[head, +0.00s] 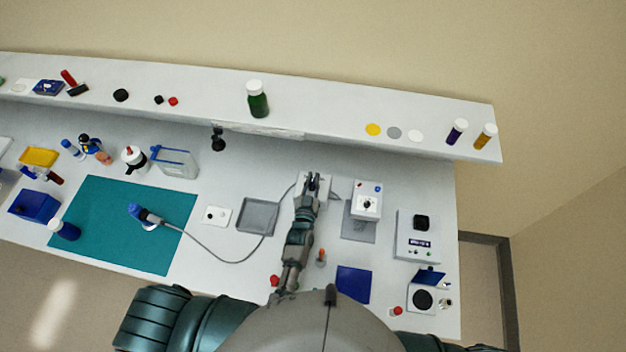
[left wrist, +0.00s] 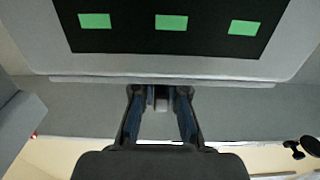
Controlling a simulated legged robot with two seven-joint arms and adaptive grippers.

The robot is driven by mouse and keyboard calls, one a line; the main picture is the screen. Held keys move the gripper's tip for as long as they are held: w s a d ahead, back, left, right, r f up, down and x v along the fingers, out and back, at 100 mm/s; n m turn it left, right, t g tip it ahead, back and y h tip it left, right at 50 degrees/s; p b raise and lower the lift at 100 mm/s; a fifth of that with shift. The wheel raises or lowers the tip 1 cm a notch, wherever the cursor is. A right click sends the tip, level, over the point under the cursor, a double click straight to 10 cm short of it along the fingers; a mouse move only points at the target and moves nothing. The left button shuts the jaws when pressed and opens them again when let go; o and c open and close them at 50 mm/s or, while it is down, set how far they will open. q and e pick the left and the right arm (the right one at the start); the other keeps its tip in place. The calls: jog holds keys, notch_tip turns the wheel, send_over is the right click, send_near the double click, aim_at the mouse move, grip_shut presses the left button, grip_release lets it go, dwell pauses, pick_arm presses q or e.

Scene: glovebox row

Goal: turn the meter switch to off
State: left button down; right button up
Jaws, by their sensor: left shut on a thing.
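My left gripper (head: 314,181) reaches over a pale box (head: 327,189), which I take to be the meter and which the gripper and arm partly cover. In the left wrist view, the meter's grey face (left wrist: 165,67) has a black panel (left wrist: 160,40) with green patches. Below it, my left gripper (left wrist: 160,92) is shut on a small grey piece (left wrist: 161,104) that I take to be the meter switch. The switch is mostly hidden between the fingers, so its setting cannot be read. My right gripper is not in view.
A white box with a dial (head: 366,203) stands just right of the meter, and a grey device (head: 417,238) further right. A grey tray (head: 257,216) and a cable lie to the left. A shelf (head: 330,127) runs behind. A blue square (head: 353,285) lies in front.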

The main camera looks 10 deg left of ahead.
pick_arm(q)
jog(key=shift+w+r, duration=0.1)
jog(key=shift+r, duration=0.1)
jog(key=c, duration=1.4)
grip_release()
jog(key=shift+o, duration=1)
jog(key=shift+f, duration=0.15)
jog(key=s, duration=1.2)
jog(key=shift+d, duration=0.15)
